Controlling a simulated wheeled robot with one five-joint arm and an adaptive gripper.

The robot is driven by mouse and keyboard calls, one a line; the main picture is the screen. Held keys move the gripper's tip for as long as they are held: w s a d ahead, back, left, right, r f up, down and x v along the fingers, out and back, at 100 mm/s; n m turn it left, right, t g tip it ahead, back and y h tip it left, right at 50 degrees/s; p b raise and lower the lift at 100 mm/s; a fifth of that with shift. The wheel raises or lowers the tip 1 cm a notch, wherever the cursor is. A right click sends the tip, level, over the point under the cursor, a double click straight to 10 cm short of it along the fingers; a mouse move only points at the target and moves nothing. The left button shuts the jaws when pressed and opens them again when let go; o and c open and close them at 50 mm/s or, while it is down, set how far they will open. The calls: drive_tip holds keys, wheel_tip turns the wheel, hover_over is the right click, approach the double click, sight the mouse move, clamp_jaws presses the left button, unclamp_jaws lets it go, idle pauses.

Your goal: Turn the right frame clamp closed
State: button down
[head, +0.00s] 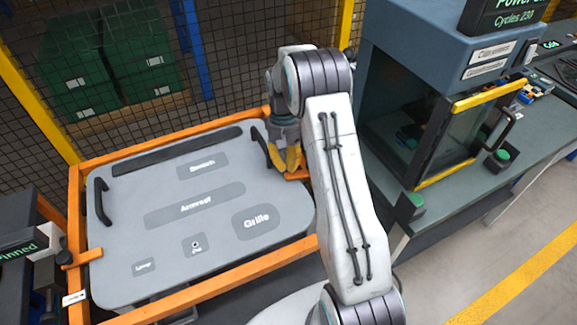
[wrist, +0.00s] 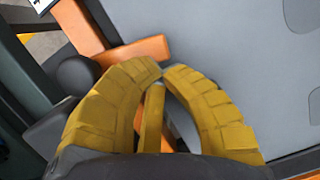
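The right frame clamp (head: 298,176) is a short orange bar at the right rail of the orange frame, partly hidden by my arm in the head view. In the wrist view the clamp (wrist: 137,52) runs from beside a black knob (wrist: 77,75) across the rail, its free end over the grey panel. My gripper (head: 283,167) has yellow segmented fingers, right at the clamp. In the wrist view the gripper's fingertips (wrist: 162,71) almost meet, just at the bar's near edge. The bar does not show between them; whether they touch it I cannot tell.
The grey door panel (head: 135,225) lies in the orange frame (head: 190,287), with labelled patches and black handles. A left clamp (head: 82,258) reaches over its left edge. A bench with a glass-fronted machine (head: 430,115) stands to the right. A mesh fence (head: 225,45) is behind.

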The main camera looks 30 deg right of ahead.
drive_tip(key=shift+s+a+f, duration=0.15)
drive_tip(key=shift+f, duration=0.1)
drive_tip(key=shift+s+a+r, duration=0.2)
drive_tip(key=shift+s+r, duration=0.05)
drive_tip(key=shift+r, duration=0.05)
drive_tip(key=shift+w+d+f, duration=0.1)
drive_tip(key=shift+w, duration=0.05)
